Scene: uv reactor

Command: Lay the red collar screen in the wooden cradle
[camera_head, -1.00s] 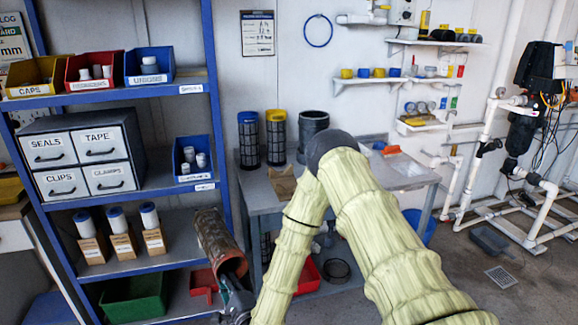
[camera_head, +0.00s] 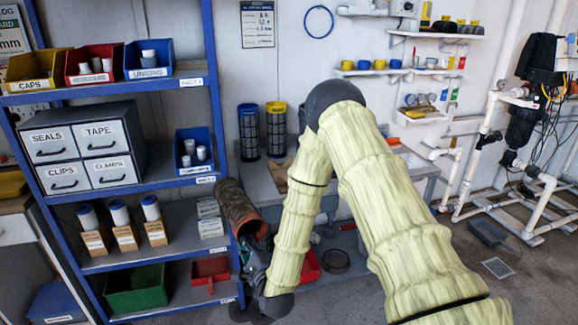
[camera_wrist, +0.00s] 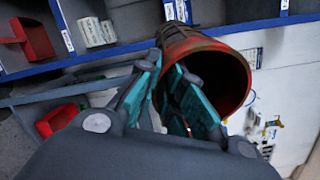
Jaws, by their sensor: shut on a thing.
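The red collar screen (camera_head: 236,206) is a brown, stained mesh cylinder with a red collar at its near, lower end. It is tilted, held in the air between the blue shelf and the grey table. In the wrist view its open red collar (camera_wrist: 243,72) faces me. My gripper (camera_head: 256,248) is shut on this collar end; its teal-padded fingers (camera_wrist: 174,94) show in the wrist view, one apparently inside the opening. A brown piece (camera_head: 279,178) on the table's left part may be the wooden cradle, but my arm and the table clutter leave its shape unclear.
A blue collar screen (camera_head: 249,135) and a yellow collar screen (camera_head: 277,132) stand upright at the table's back left. The blue shelf (camera_head: 218,95) with bins and boxes is close on the left. A red bin (camera_head: 307,268) sits under the table.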

